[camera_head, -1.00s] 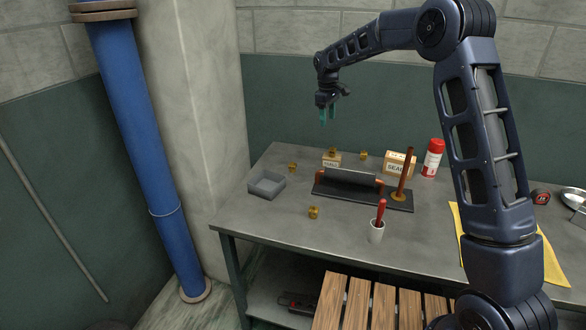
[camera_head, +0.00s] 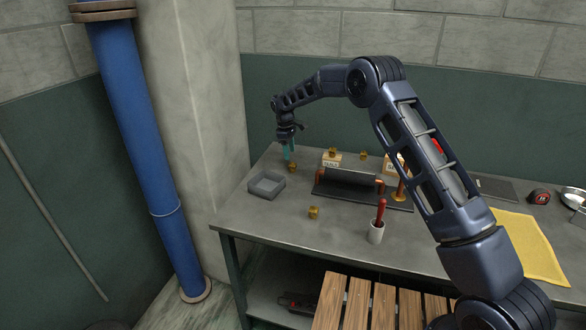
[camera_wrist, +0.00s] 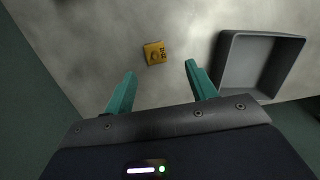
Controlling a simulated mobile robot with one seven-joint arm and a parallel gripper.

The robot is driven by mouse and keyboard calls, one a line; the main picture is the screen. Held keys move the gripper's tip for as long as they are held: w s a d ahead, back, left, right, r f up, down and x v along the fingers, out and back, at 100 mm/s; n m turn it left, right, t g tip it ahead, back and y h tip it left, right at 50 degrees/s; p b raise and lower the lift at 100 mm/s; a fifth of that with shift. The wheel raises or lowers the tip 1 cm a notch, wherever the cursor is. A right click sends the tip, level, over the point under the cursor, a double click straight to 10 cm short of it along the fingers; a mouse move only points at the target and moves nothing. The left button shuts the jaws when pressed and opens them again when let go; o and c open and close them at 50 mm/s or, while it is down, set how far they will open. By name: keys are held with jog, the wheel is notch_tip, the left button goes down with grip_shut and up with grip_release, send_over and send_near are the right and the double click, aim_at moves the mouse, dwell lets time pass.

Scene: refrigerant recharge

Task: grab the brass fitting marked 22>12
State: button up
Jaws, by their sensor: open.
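My gripper (camera_head: 289,155) is open and empty above the back left of the workbench. In the wrist view the open teal fingers (camera_wrist: 160,70) point toward a small brass fitting (camera_wrist: 154,52), which lies just beyond the fingertips, roughly between them. Dark marks show on it, too small to read surely. The same fitting (camera_head: 292,168) shows in the head view just below my gripper. Other brass fittings stand at the front (camera_head: 313,212), on a small labelled box (camera_head: 332,152) and at the back (camera_head: 363,154). Their markings cannot be read.
An empty grey tray (camera_head: 262,195) sits left on the workbench (camera_head: 260,222), and right of the fitting in the wrist view (camera_wrist: 222,72). A dark block with copper pipe (camera_head: 345,178) and a white cup with a red-handled tool (camera_head: 377,234) stand farther right.

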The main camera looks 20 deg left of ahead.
aim_at(293, 163)
jog(key=shift+w+d+f, duration=0.15)
jog(key=shift+d+f, duration=0.05)
jog(key=shift+f, duration=1.1)
jog(key=shift+w+d+f, duration=0.1)
jog(key=shift+d+f, duration=0.15)
jog(key=shift+f, duration=1)
jog(key=shift+w+d+f, duration=0.15)
jog(key=shift+d+f, duration=0.05)
jog(key=shift+f, duration=1.1)
jog(key=c, duration=1.1)
jog(key=shift+r, duration=0.15)
jog(key=shift+c, duration=0.2)
